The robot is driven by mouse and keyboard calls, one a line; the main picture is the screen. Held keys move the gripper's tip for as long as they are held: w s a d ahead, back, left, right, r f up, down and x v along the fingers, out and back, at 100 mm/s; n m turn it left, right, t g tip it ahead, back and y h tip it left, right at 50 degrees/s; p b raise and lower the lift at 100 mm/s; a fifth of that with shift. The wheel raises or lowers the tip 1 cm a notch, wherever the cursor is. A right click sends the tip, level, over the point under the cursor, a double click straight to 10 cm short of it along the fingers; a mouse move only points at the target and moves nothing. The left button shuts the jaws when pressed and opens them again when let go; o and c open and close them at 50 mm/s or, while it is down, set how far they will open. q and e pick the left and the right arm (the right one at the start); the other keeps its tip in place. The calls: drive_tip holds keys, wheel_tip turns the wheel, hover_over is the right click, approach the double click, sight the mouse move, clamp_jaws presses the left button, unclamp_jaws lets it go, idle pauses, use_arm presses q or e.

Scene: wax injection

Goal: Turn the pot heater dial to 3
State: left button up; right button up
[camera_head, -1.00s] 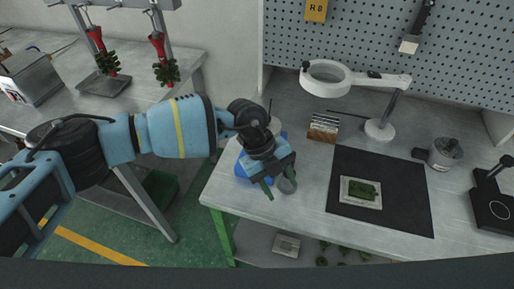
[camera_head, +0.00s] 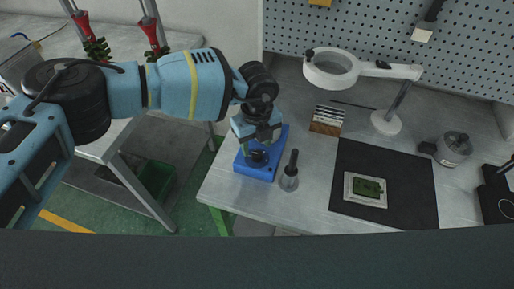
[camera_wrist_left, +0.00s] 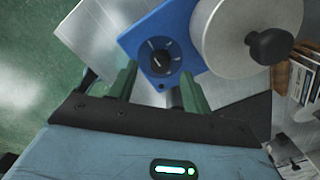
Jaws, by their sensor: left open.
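The blue pot heater (camera_head: 243,168) sits near the table's left edge. Its black dial (camera_wrist_left: 160,61) is on a sloped blue face with white tick marks around it; I cannot read the numbers. The dial also shows in the head view (camera_head: 258,158). A grey pot with a black lid knob (camera_wrist_left: 268,46) stands on the heater, mostly hidden by my arm in the head view. My left gripper (camera_wrist_left: 158,85) is open; its green fingers lie either side of the dial's line of view, apparently short of it. In the head view the left gripper (camera_head: 260,137) is above the heater.
A wooden block rack (camera_head: 327,122), magnifier lamp (camera_head: 385,122) and black mat (camera_head: 350,215) lie further right. The table's front edge is close.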

sight(257, 153)
use_arm(q)
drive_tip(key=shift+f, duration=1.55)
drive_tip(key=c, duration=1)
drive_tip(key=shift+o, duration=0.2)
